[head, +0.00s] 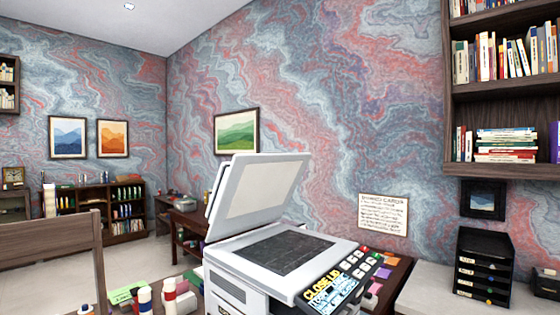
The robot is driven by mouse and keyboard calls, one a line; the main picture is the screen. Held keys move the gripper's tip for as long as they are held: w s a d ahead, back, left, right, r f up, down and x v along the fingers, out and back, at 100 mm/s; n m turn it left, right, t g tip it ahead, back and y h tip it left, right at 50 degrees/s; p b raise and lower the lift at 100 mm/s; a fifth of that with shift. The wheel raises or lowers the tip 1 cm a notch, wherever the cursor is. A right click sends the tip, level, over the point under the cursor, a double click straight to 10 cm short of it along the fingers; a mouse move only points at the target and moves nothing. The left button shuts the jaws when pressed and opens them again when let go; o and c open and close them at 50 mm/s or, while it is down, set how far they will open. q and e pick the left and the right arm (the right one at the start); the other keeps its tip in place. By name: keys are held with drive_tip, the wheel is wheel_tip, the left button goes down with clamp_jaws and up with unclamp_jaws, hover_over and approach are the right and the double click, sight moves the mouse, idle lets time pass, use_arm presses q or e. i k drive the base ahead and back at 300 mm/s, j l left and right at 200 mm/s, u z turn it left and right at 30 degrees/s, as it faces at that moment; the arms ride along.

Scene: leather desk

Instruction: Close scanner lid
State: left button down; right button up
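A white scanner (245,285) stands in the lower middle of the head view. Its lid (258,190) is raised and tilted back to the left, with its pale underside showing. The dark glass bed (270,252) is bare. A control panel (340,285) with lit lettering and coloured buttons is on the scanner's right side. Neither of my grippers shows in this view.
Bottles (170,295) and small items stand at the lower left, beside the scanner. A wooden chair back (55,245) is further left. A black drawer unit (484,268) stands on the pale surface at right, below a bookshelf (505,170).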

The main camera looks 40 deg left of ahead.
sight(251, 191)
drive_tip(key=i+u, duration=0.2)
drive_tip(key=u, duration=0.2)
drive_tip(key=i+l+u, duration=0.1)
drive_tip(key=u, duration=0.35)
drive_tip(key=i+l, duration=0.05)
drive_tip(key=i, duration=0.05)
